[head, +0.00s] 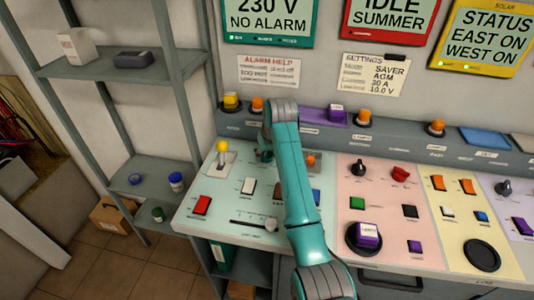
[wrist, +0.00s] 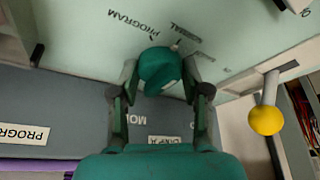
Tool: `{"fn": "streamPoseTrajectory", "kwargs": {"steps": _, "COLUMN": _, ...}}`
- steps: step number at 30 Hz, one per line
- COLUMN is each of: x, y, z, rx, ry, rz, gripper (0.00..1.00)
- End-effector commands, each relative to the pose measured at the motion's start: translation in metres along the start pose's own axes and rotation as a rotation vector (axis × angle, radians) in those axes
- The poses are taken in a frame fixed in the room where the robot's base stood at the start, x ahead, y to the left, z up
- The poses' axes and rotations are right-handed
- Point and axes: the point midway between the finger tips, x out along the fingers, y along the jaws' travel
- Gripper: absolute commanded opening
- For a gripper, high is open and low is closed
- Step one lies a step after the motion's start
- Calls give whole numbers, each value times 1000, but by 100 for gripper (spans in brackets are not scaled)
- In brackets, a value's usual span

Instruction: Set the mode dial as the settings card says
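The settings card (head: 375,75) is on the wall in the head view. Its right column reads SAVER, AGM, 30 A and 10.0 V; the left column is too small to read surely. The teal knob that I take for the mode dial (wrist: 160,70) is in the wrist view, near labels PROGRAM and NORMAL. A pale mark by its edge points towards NORMAL. My gripper (wrist: 160,78) has a finger on each side of the knob, seemingly touching it.
A yellow-balled lever (head: 222,147) stands close to the left of my gripper; it also shows in the wrist view (wrist: 266,119). A red switch (head: 202,205) and a slider (head: 253,225) are nearer the front. A grey shelf rack (head: 100,65) stands left.

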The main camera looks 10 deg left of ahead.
Motion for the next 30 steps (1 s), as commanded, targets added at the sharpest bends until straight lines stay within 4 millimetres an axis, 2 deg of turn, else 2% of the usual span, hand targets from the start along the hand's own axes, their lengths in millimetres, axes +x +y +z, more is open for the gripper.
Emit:
{"fn": "streamPoseTrajectory", "kwargs": {"steps": 14, "x": 0, "y": -1, "z": 0, "rx": 81, "ry": -1, "rz": 34, "gripper": 12}}
{"fn": "streamPoseTrajectory", "kwargs": {"steps": 30, "x": 1, "y": -5, "z": -1, "rx": 479, "ry": -1, "rz": 199, "gripper": 12}}
